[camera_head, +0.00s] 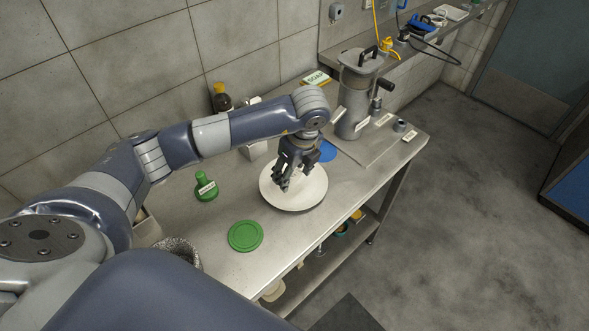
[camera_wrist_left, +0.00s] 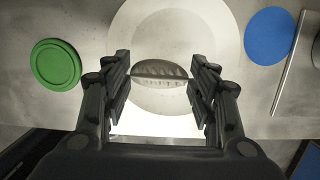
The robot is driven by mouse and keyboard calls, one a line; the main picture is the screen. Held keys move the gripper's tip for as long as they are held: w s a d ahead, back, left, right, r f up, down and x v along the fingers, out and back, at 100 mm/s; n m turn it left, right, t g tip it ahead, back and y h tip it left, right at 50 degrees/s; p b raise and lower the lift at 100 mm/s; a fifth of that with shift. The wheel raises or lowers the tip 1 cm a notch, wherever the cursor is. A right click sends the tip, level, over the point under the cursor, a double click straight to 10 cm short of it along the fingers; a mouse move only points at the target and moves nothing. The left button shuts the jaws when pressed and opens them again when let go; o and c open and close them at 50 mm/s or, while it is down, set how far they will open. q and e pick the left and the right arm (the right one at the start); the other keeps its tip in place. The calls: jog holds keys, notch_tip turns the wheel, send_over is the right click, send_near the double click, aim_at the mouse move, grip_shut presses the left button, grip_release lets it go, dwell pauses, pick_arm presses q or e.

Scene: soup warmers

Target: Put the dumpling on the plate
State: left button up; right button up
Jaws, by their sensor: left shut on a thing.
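A white round plate (camera_head: 308,193) lies on the metal table, and it also fills the middle of the left wrist view (camera_wrist_left: 160,35). My left gripper (camera_head: 283,184) is over the plate with its fingers pointing down. In the left wrist view my left gripper (camera_wrist_left: 160,84) is shut on the dumpling (camera_wrist_left: 160,69), a pale pleated oval between the two fingers. The plate lies beneath the dumpling. I cannot tell whether the dumpling touches it. In the head view the fingers mostly hide the dumpling. My right gripper is not in view.
A green disc (camera_head: 245,236) lies at the front, and a green stamp-like object (camera_head: 205,187) stands left of the plate. A blue disc (camera_head: 327,151) lies behind the plate. A metal soup warmer (camera_head: 355,95) stands at the back right. The table's front edge is close to the plate.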

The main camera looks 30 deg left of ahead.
aim_at(295, 174)
pick_arm(q)
jog(key=shift+w+a+f, duration=0.1)
jog(key=shift+w+a, duration=0.1)
jog(key=shift+w, duration=0.4)
jog(key=shift+w+a+f, duration=0.1)
jog(key=shift+w+a, duration=0.1)
jog(key=shift+w, duration=0.4)
jog(key=x, duration=0.1)
jog(key=p, duration=0.1)
jog(key=p+x, duration=0.1)
jog(key=shift+s+d+f, duration=0.1)
jog(key=shift+d+f, duration=0.1)
jog(key=shift+f, duration=0.5)
jog(key=shift+f, duration=0.2)
jog(key=o, duration=1.2)
jog(key=shift+r, duration=0.1)
jog(key=shift+r, duration=0.1)
